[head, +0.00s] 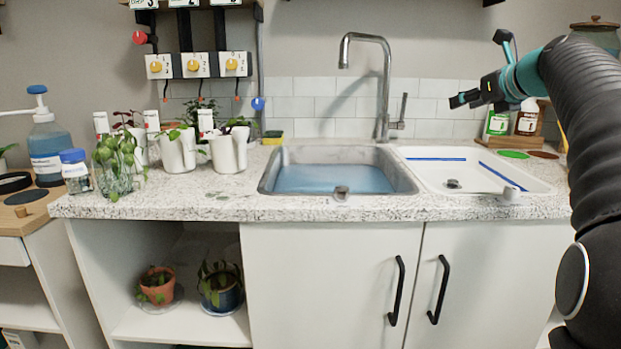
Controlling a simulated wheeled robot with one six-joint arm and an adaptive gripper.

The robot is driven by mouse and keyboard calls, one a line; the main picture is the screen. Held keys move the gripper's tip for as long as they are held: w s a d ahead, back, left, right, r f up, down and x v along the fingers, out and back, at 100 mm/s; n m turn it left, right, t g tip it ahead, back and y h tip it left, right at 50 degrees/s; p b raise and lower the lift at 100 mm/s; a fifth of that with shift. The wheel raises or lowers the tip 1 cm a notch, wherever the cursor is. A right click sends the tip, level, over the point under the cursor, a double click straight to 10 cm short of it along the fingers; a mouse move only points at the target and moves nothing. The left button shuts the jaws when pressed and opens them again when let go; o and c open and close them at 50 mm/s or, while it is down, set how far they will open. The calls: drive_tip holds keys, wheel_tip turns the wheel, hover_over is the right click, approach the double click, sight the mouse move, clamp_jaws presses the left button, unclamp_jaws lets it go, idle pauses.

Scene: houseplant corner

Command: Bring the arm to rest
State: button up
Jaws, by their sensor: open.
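My gripper (464,99) is at the upper right in the head view, held in the air above the right side of the counter. Its dark fingers point left and stand apart, with nothing seen between them. My arm (590,120) runs down the right edge of the view, with a teal band near the wrist. The gripper appears in front of the tiled wall, to the right of the tap, and touches nothing that I can see.
The sink (335,178) holds bluish water under a tall tap (385,85). A white drain tray (480,175) lies right of it. White pots (228,152) with plants stand on the left counter. Two bottles (497,122) (527,118) stand behind my gripper. Potted plants (157,284) sit on the open shelf below.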

drive_tip(key=s+a+f+n+g+h, duration=0.1)
drive_tip(key=s+a+f+n+g, duration=0.3)
drive_tip(key=s+a+f+n, duration=1.15)
drive_tip(key=s+a+f+n+g+h, duration=0.2)
drive_tip(key=s+f+n+g, duration=0.1)
drive_tip(key=s+f+n, duration=1.4)
drive_tip(key=s+f, duration=0.3)
drive_tip(key=s, duration=0.2)
drive_tip(key=shift+n+g, duration=0.3)
drive_tip(key=shift+n, duration=0.05)
drive_tip(key=shift+d, duration=0.1)
